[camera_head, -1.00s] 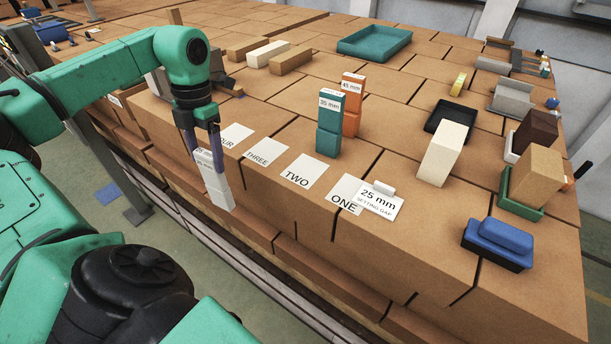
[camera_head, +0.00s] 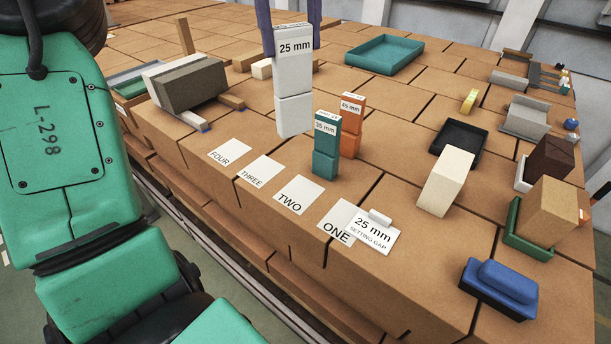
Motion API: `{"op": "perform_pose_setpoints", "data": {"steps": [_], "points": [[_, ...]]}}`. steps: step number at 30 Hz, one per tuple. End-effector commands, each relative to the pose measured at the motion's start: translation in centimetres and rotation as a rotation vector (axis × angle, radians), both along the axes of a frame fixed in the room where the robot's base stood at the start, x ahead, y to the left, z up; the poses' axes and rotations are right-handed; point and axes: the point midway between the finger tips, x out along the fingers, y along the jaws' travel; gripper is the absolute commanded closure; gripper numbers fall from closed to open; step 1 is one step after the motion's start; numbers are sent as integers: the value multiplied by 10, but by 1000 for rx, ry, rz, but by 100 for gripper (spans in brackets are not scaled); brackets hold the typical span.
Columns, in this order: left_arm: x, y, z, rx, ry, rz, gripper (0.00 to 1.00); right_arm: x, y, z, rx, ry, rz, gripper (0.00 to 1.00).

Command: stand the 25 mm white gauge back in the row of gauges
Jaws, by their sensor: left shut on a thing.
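The white 25 mm gauge (camera_head: 293,85) is upright, held between the two dark fingers of my left gripper (camera_head: 289,30), which comes in at the top edge. It appears raised, behind and left of the teal 35 mm gauge (camera_head: 326,148). The orange 45 mm gauge (camera_head: 351,127) stands just behind the teal one. Paper labels FOUR (camera_head: 230,151), THREE (camera_head: 260,171), TWO (camera_head: 298,195) and ONE (camera_head: 338,221) lie along the front edge. A 25 mm setting gap card (camera_head: 372,231) stands by ONE. My right gripper is not in view.
A teal tray (camera_head: 385,53) lies at the back. A grey block (camera_head: 190,84) is at the left. A white block (camera_head: 446,181), a black tray (camera_head: 458,143) and a blue-topped block (camera_head: 501,287) stand to the right. The front labels are bare.

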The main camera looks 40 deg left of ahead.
Motion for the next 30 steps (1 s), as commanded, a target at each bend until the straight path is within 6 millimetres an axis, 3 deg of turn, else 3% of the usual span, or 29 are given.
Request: {"op": "perform_pose_setpoints", "data": {"steps": [2,8,16,25,30], "points": [[2,-7,-2,0,1,16,100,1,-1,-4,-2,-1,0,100],[0,-8,-59,0,2,19,100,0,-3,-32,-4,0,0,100],[-1,-8,-137,-4,3,16,100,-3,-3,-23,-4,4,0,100],[0,-7,-190,-2,1,17,100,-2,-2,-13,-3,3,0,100],[0,-7,-197,0,-2,18,100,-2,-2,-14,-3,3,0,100]]}}
